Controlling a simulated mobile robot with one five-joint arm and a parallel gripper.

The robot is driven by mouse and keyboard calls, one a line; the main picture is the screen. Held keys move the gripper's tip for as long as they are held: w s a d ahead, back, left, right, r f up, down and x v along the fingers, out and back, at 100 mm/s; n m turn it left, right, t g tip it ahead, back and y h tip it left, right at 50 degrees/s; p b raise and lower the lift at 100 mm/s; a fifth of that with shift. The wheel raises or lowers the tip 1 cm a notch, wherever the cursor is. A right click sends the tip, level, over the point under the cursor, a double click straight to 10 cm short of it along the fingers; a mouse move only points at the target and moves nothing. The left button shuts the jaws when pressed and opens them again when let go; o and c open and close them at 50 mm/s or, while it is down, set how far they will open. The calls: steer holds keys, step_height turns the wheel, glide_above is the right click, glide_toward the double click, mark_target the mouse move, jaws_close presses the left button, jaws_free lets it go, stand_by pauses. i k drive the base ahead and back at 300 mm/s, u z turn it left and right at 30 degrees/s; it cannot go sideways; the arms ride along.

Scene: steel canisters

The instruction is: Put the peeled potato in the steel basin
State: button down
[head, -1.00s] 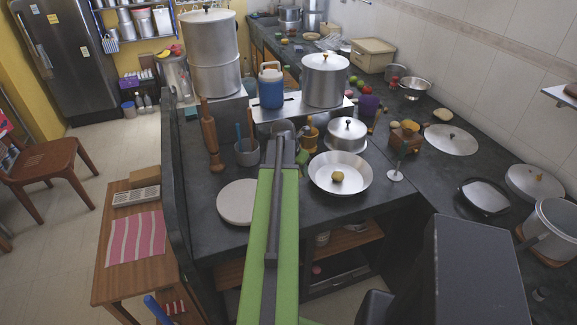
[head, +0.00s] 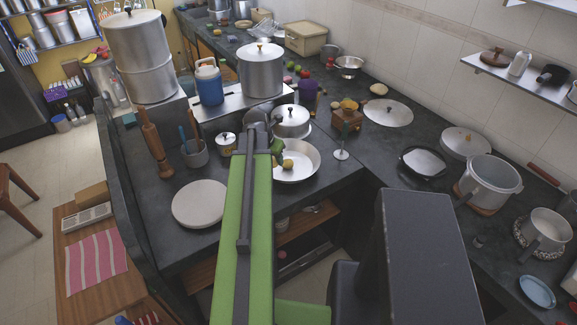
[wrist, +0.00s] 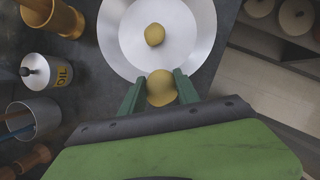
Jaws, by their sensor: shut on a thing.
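My gripper (wrist: 157,82) is shut on a smooth yellow-brown potato (wrist: 161,89), which looks like the peeled potato, between its two green fingers. The shallow steel basin (wrist: 112,38) is just beyond the fingertips in the wrist view; the held potato overlaps its near rim there, and its height above it is hard to tell. Another round yellowish potato (wrist: 155,35) lies in the middle of the basin. In the head view the basin (head: 309,160) is at the counter's front, partly hidden by my green arm, with my gripper (head: 277,149) at its left side.
An oil canister (wrist: 47,72) and a wooden cup (wrist: 58,18) stand left of the basin in the wrist view. A lidded pot (head: 291,121) is behind the basin, a small metal stand (head: 342,150) to its right. A white round board (head: 199,204) lies at left.

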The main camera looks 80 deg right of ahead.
mark_target(298, 162)
steer(key=u, duration=0.05)
steer(key=k, duration=1)
steer(key=z, duration=0.5)
steer(key=i, duration=1)
steer(key=z, duration=0.05)
